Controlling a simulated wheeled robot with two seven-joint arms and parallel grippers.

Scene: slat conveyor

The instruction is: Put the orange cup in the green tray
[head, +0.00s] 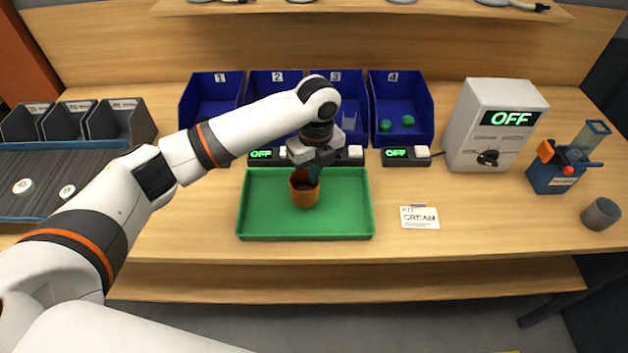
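The orange cup (304,195) is upright at the middle of the green tray (345,226). I cannot tell whether its base touches the tray floor or is slightly above it. My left gripper (315,183) reaches down from above, its fingers at the right side of the cup's rim and overlapping the opening. The fingers hide part of the rim, and I cannot tell whether they are closed on the wall. My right gripper is not in view.
Blue numbered bins (400,115) stand behind the tray; bin 4 holds green pieces. Small OFF boxes (406,157) line the tray's back. A CREAM card (420,217), a white control box (490,125) and a grey cup (601,214) are at right. The conveyor (40,203) is at left.

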